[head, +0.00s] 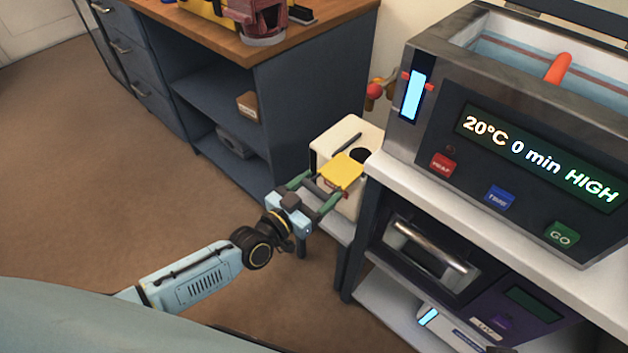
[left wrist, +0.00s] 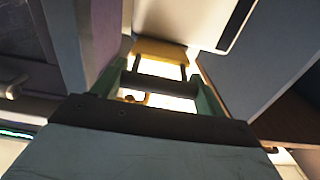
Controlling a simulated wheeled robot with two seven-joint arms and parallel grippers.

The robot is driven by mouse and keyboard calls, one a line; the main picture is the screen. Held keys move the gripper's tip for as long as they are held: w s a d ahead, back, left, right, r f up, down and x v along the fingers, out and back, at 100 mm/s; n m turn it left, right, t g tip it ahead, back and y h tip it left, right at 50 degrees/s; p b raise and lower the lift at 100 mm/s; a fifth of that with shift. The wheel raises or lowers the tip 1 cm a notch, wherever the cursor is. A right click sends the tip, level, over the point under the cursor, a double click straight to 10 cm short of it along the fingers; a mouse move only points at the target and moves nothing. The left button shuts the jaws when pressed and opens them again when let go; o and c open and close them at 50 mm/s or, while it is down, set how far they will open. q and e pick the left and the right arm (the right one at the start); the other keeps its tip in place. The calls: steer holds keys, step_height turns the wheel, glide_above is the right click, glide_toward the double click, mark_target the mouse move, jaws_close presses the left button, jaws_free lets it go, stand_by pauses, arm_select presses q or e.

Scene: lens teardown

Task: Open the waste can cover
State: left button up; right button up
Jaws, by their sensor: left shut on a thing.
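The waste can (head: 332,134) is a white box beside the shelf unit, with a dark slot and a round black hole on its top. Its yellow cover (head: 342,172) lies at the front of the top, next to the hole, and it also shows in the left wrist view (left wrist: 161,52). My left gripper (head: 315,190) has its green fingers on either side of a dark bar at the front of the cover. The bar (left wrist: 158,83) spans between the fingers in the left wrist view, and the gripper is shut on it. My right gripper is not in view.
A bath device with a lit display (head: 540,160) stands on the white shelf unit to the right, close to the can. A blue workbench (head: 310,95) with a wooden top stands behind. The brown floor (head: 90,170) to the left is clear.

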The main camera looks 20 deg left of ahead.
arm_select(q)
steer(key=o, duration=1.4)
steer(key=shift+s+a, duration=0.1)
steer(key=shift+s, duration=0.1)
steer(key=p+v, duration=0.3)
steer(key=v, duration=1)
steer(key=shift+p, duration=0.3)
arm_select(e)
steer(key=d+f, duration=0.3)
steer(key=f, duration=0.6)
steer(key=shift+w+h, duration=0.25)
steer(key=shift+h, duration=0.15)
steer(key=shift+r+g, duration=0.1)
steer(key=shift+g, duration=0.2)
